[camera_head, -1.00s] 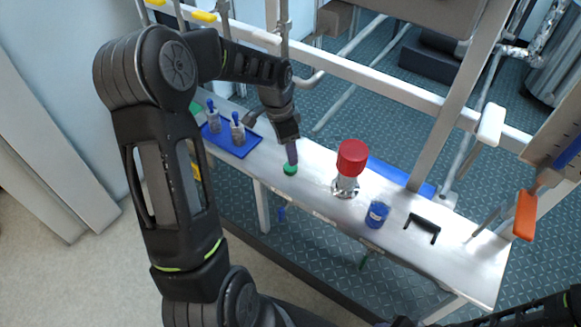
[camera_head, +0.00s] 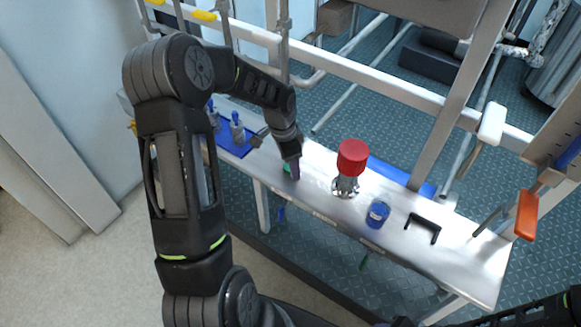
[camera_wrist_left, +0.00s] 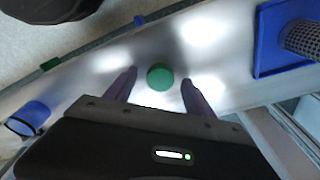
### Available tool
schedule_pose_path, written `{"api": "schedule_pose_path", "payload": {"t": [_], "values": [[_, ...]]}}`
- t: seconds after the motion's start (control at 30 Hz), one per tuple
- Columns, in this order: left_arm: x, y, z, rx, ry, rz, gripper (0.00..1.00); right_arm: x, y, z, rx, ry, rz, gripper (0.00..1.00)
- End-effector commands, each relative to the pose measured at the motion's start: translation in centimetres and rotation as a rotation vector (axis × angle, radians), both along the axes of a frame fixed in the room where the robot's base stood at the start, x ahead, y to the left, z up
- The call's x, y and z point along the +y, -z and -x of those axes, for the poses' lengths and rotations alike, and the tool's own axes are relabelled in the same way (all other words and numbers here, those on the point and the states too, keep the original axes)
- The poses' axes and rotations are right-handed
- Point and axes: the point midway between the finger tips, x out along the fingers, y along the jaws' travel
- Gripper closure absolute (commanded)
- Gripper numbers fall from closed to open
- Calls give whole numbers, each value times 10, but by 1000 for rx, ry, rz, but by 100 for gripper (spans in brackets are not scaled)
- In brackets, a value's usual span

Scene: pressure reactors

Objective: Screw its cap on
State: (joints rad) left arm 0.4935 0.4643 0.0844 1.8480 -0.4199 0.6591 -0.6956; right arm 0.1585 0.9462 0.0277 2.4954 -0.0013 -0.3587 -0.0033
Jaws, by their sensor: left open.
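A small round green cap (camera_head: 287,168) lies on the metal bench, partly hidden by my left gripper (camera_head: 292,174) in the head view. In the left wrist view the green cap (camera_wrist_left: 160,77) shows between the two spread fingers of my left gripper (camera_wrist_left: 160,88), with a gap on both sides. The left gripper is open and holds nothing. A blue jar (camera_head: 377,214) stands on the bench to the right. A red-topped metal fitting (camera_head: 352,158) stands upright between the cap and the jar. My right gripper is out of view.
A blue tray (camera_head: 236,151) with two grey, blue-topped bottles is left of my gripper. A black bracket (camera_head: 423,228) stands right of the jar. A metal frame rail (camera_head: 370,85) runs behind the bench. Bare bench (camera_head: 320,195) lies between the gripper and the jar.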

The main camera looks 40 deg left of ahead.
Motion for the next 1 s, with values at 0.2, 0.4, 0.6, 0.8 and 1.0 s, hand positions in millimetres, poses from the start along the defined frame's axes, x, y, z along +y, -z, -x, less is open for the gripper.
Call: {"api": "schedule_pose_path", "payload": {"t": [0.2,0.4,0.6,0.8,1.0], "values": [[0,2,0,0,-1,-1,37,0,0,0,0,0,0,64],[0,1,0,-1,0,-1,37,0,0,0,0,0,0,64],[0,1,0,-1,0,-1,37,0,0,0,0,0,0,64],[0,1,0,-1,0,-1,53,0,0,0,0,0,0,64],[0,1,0,-1,0,-1,69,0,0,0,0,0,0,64]]}}
